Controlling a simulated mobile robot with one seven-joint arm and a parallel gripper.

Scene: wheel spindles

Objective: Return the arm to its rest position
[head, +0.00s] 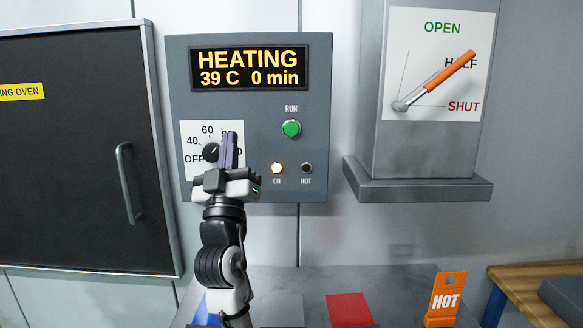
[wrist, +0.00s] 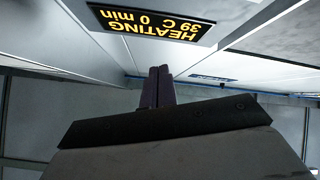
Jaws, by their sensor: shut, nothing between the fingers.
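My arm is raised in the lower middle of the head view. My gripper (head: 229,138) is in front of the grey control panel (head: 241,120) and covers part of its temperature dial (head: 210,152). Its two purple fingers are together with nothing between them. In the wrist view the gripper (wrist: 158,70) shows its fingers side by side, and the panel's display (wrist: 150,20) appears upside down above them. Whether the fingertips touch the panel cannot be told.
The display reads HEATING, 39 C, 0 min. A green RUN button (head: 291,128) and a lit ON lamp (head: 277,168) are on the panel. A dark oven door (head: 75,150) is at left. An orange HOT sign (head: 445,298) stands on the table.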

